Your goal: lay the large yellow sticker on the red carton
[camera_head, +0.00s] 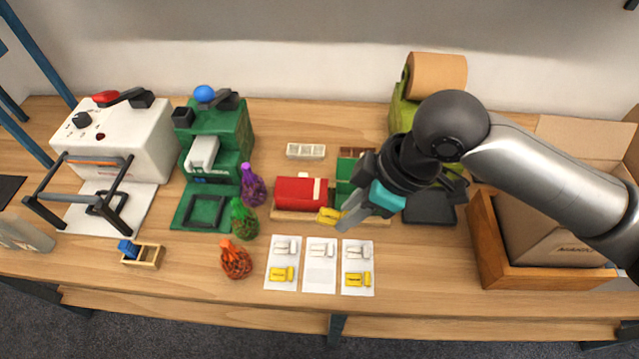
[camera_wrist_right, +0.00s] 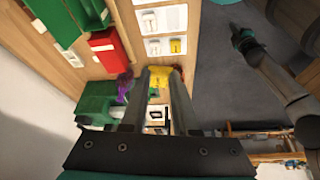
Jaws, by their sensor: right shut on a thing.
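The red carton (camera_head: 297,192) lies on a wooden holder in the middle of the table, with a pale strip near its right end. It also shows in the right wrist view (camera_wrist_right: 106,48). My right gripper (camera_head: 348,217) is shut on a yellow sticker (camera_head: 328,215). The sticker is at the fingertips, just off the carton's front right corner in the head view; its height above the table is unclear. The right wrist view shows the sticker (camera_wrist_right: 160,76) between the fingers, apart from the carton.
Three white sheets (camera_head: 319,279) lie in front; the outer two carry yellow stickers, the middle one none. Purple, green and orange net bags (camera_head: 236,260) stand left of them. A green machine (camera_head: 216,150) is at the left, a wooden crate (camera_head: 550,277) at the right.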

